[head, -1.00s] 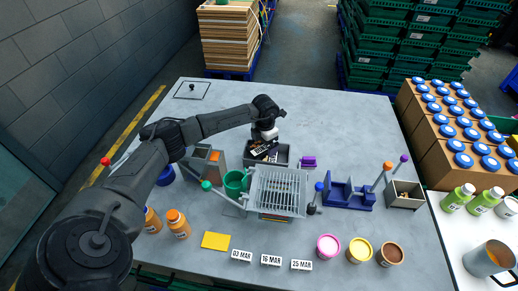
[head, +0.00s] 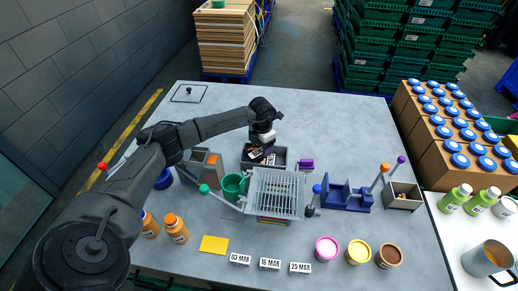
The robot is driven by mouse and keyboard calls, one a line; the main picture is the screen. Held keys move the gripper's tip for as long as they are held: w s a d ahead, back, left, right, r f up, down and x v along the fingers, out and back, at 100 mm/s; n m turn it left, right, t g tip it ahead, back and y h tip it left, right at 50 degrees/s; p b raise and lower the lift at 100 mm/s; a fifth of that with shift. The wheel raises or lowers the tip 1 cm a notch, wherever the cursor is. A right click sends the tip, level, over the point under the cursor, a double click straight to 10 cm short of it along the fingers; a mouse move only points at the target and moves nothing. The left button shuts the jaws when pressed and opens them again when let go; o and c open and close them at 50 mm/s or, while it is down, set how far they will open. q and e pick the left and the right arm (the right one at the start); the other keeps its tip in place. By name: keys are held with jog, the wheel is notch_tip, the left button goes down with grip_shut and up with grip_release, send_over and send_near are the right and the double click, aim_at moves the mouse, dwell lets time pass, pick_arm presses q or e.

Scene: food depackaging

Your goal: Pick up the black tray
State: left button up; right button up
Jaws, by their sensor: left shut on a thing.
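The black tray (head: 255,153) is a small dark pack with pale print on it. It sits tilted at the mouth of a grey open bin (head: 245,165) in the middle of the table. My left gripper (head: 265,141) reaches in from the left and points down over the bin, shut on the black tray. The fingertips are small here and partly hidden by the wrist. I cannot tell whether the tray touches the bin. My right gripper is not in view.
A wire rack (head: 276,190) and a green cup (head: 232,187) stand just in front of the bin. A purple block (head: 306,165) is to its right, a grey holder (head: 202,168) to its left. The table's back right is clear.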

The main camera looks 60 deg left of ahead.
pick_arm(q)
notch_tip(320, 180, up, 4)
jog(key=shift+r, duration=0.2)
jog(key=w+d+r+b, duration=0.1)
jog(key=w+d+b, duration=0.2)
jog(key=d, duration=0.4)
jog(key=w+d+r+b, duration=0.2)
jog(key=d, duration=0.4)
jog(key=s+a+f+n, duration=0.1)
jog(key=a+f+n, duration=0.1)
jog(key=a+n, duration=0.1)
jog(key=s+a+f+n, duration=0.1)
jog(key=a+f+n, duration=0.1)
jog(key=a, duration=0.3)
jog(key=s+a+f+n, duration=0.1)
jog(key=a+n, duration=0.3)
jog(key=shift+s+a+f+b, duration=0.25)
jog(key=shift+a+f+b, duration=0.05)
jog(key=shift+f+b, duration=0.1)
jog(key=shift+f, duration=2)
